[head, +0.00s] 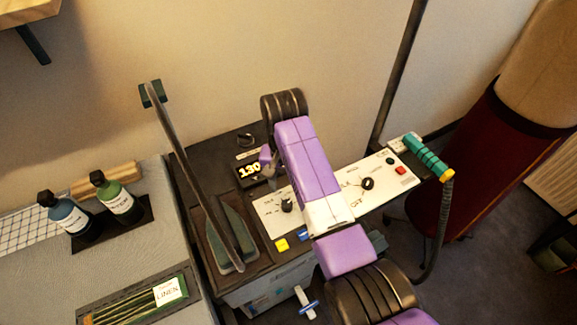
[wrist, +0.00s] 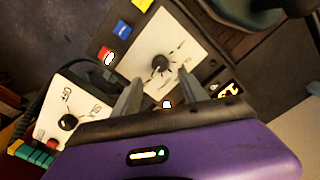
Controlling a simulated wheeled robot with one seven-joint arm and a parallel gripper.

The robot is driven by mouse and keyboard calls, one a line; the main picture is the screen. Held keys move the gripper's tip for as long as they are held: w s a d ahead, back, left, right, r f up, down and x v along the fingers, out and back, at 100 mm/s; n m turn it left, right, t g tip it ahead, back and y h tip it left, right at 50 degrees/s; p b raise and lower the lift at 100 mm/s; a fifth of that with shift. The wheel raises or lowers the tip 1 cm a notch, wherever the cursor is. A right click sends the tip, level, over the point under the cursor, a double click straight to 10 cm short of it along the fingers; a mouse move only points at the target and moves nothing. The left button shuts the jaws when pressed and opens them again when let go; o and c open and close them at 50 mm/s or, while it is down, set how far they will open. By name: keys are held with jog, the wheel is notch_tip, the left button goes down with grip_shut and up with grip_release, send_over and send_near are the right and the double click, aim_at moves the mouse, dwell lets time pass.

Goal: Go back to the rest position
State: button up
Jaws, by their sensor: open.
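My gripper (wrist: 158,77) is open and empty in the wrist view, with its two grey fingers apart over a control panel. A dark dial knob (wrist: 160,63) on a pale plate shows between and beyond the fingertips; I see no contact with it. In the head view my purple arm reaches across the machine, and the gripper (head: 270,172) is mostly hidden by it, beside the lit display reading 130 (head: 251,170). The dial (head: 286,205) is uncovered there.
The machine has an OFF-marked switch (head: 367,183), a red button (head: 401,170), a teal grip (head: 428,158) and a raised long lever (head: 195,178). Two bottles (head: 118,197) (head: 68,214) and a LINEN-labelled tray (head: 120,306) are at left. A maroon dress form (head: 475,150) stands right.

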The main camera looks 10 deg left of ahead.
jog(key=w+a+r+n+t+y, duration=0.2)
jog(key=w+a+r+t+y, duration=0.15)
jog(key=w+t, duration=0.4)
jog(key=s+d+f+t+b, duration=0.25)
jog(key=s+d+t, duration=0.55)
jog(key=s+d, duration=0.7)
jog(key=s+d+r+h+b, duration=0.1)
jog(key=s+d, duration=0.3)
jog(key=s, duration=0.7)
jog(key=s+d+r+m+h+b, duration=0.1)
jog(key=s+d, duration=0.4)
jog(key=s, duration=0.6)
jog(key=s+d+r+h+b, duration=0.1)
jog(key=s+d, duration=0.3)
jog(key=s, duration=0.7)
jog(key=shift+d+r+m+g, duration=0.3)
jog(key=shift+g, duration=0.05)
